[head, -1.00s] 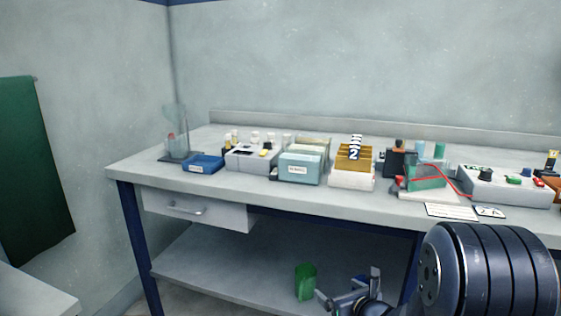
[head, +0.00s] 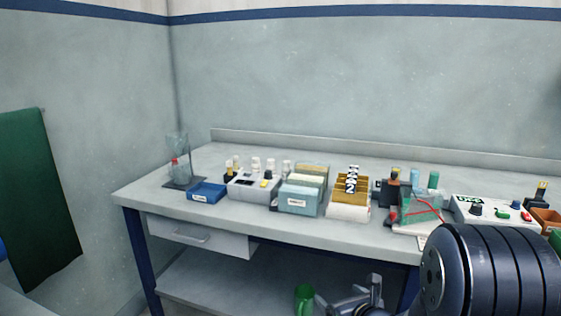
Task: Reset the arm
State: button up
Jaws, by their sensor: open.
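My gripper (head: 350,299) is at the bottom of the head view, in front of the bench's lower shelf. Its jaws are open and I see nothing between them. The lower part of the gripper is cut off by the picture's edge. A thick dark ribbed link of my arm fills the bottom right corner and hides part of the bench. A green cup-like thing (head: 304,297) shows just left of the gripper; whether it touches the gripper is not clear.
A bench (head: 330,232) holds a glass beaker (head: 179,165), a blue box (head: 206,192), a grey rack unit (head: 254,188), a file box (head: 299,200), a yellow compartment tray (head: 351,189) and a control box (head: 490,210). A green cloth (head: 38,200) hangs left.

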jog(key=shift+r+p, duration=1.05)
jog(key=shift+r, duration=0.4)
jog(key=shift+s+r, duration=0.1)
